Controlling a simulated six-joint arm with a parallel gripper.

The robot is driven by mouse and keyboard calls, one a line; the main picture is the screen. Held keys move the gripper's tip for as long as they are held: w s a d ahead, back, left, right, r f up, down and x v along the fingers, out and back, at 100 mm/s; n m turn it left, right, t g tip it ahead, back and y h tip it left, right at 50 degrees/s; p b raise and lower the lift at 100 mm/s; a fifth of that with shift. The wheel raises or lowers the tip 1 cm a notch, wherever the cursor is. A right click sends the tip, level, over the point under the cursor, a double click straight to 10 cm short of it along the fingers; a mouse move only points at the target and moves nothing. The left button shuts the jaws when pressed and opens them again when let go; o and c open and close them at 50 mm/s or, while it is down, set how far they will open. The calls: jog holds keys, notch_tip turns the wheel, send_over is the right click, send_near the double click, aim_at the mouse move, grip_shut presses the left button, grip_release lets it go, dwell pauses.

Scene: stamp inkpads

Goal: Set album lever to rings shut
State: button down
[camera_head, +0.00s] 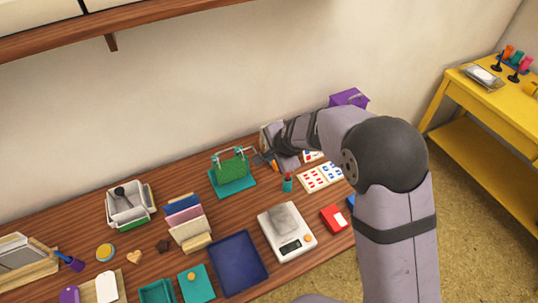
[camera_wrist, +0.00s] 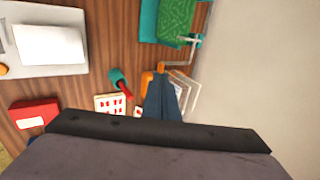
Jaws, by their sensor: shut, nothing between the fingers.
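My gripper (camera_wrist: 162,76) is shut and empty. In the wrist view its dark blue fingertips are close together, beside a small orange piece (camera_wrist: 147,79) that I take for the album lever; contact cannot be told. Pale wire loops (camera_wrist: 186,92), perhaps the album rings, show just right of the fingers; whether they are shut is unclear. In the head view the orange piece (camera_head: 274,165) shows by my gripper (camera_head: 269,161). A white page with red and blue stamps (camera_head: 320,177) lies to the right. My fingers and wrist hide much of the album.
A teal holder with a green roll (camera_head: 232,170) stands left of my gripper. A small teal pot with a red top (camera_head: 287,183) stands close in front. A scale (camera_head: 287,232), a red box (camera_head: 334,219) and a blue tray (camera_head: 238,263) lie nearer. The wall rises behind.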

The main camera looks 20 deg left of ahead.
jog(key=shift+x, duration=0.85)
notch_tip(320, 180, down, 4)
jog(key=b, duration=0.3)
jog(key=shift+s+d+f+b, duration=0.15)
jog(key=shift+b, duration=0.25)
jog(key=shift+r+p, duration=0.8)
jog(key=shift+p, duration=0.05)
jog(key=shift+s+d+r, duration=0.1)
jog(key=s+d+r+b, duration=0.2)
jog(key=s+d+r, duration=0.5)
jog(key=s+d, duration=0.1)
jog(key=shift+r, duration=0.3)
